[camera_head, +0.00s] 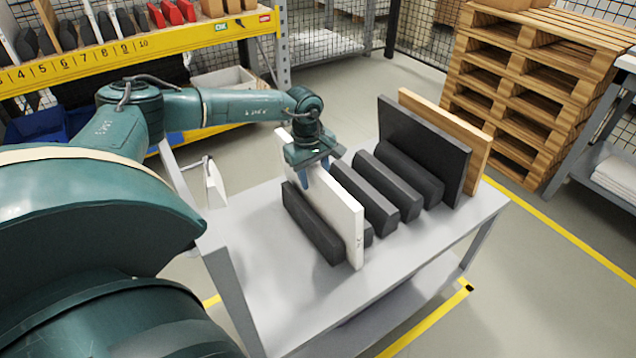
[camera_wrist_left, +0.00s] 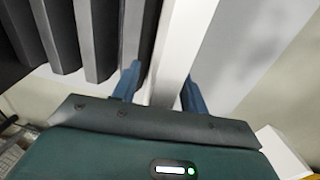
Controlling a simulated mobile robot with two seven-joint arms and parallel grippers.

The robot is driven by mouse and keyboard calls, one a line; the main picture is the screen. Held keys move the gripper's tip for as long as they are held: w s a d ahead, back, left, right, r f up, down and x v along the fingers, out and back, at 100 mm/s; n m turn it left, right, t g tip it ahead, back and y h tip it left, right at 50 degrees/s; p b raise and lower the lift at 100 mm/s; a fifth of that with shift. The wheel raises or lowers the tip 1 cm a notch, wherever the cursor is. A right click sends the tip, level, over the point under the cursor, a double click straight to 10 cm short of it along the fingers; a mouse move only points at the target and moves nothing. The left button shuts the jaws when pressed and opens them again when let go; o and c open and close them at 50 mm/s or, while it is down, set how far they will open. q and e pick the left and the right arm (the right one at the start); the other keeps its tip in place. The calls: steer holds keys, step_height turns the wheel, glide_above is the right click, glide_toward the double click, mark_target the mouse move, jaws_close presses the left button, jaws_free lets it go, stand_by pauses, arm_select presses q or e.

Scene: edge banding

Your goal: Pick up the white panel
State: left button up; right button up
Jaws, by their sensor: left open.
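The white panel (camera_head: 339,209) stands upright on edge in a row of dark blocks on the grey table (camera_head: 262,260). My left gripper (camera_head: 317,170) is over the panel's upper edge and points down, its blue fingers open. In the left wrist view, the white panel (camera_wrist_left: 187,45) runs between the two open fingers (camera_wrist_left: 160,88), with one finger on each side. I cannot tell whether either finger touches it. My right gripper is not in view.
A low dark block (camera_head: 312,224) lies along the panel's left side, and several dark blocks (camera_head: 366,195) stand to its right. A tall dark panel (camera_head: 425,145) and a wooden panel (camera_head: 478,150) stand farther right. The table's front is clear. Pallets (camera_head: 535,80) are stacked behind.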

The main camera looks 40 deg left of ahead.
arm_select(q)
steer(key=shift+f, duration=0.7)
steer(key=shift+c, duration=0.4)
jaws_close()
stand_by(0.4)
steer(key=shift+w+r, duration=0.15)
